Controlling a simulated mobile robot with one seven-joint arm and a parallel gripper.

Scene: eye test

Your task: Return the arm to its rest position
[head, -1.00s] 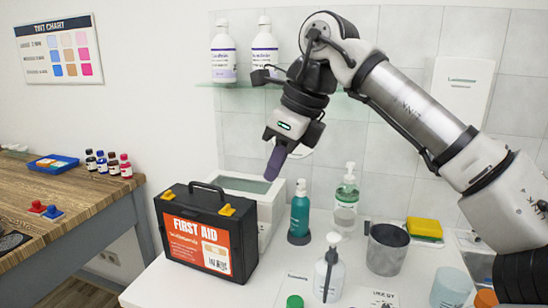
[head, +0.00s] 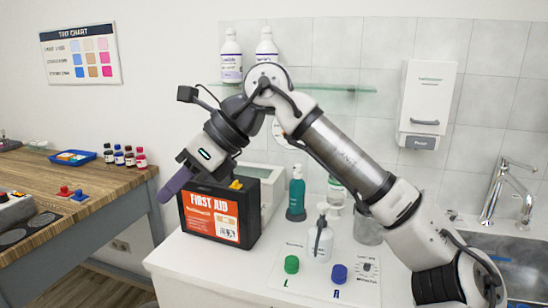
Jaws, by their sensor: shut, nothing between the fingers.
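My gripper (head: 172,187) shows in the head view at the left end of my arm, with its purple fingers pointing down and left. The fingers are shut and hold nothing. They are in front of the upper left part of the black first aid case (head: 250,215), overlapping it in the picture. I cannot tell how far apart they are. My arm reaches from the lower right up to a bent elbow and down to the gripper.
On the white counter (head: 200,262) stand a teal bottle (head: 296,198), a white pump bottle (head: 320,245), a green knob (head: 291,264) and a blue knob (head: 339,273). A sink (head: 500,250) with a tap is at right. A wooden table (head: 100,190) is at left. A glass shelf (head: 340,88) holds bottles.

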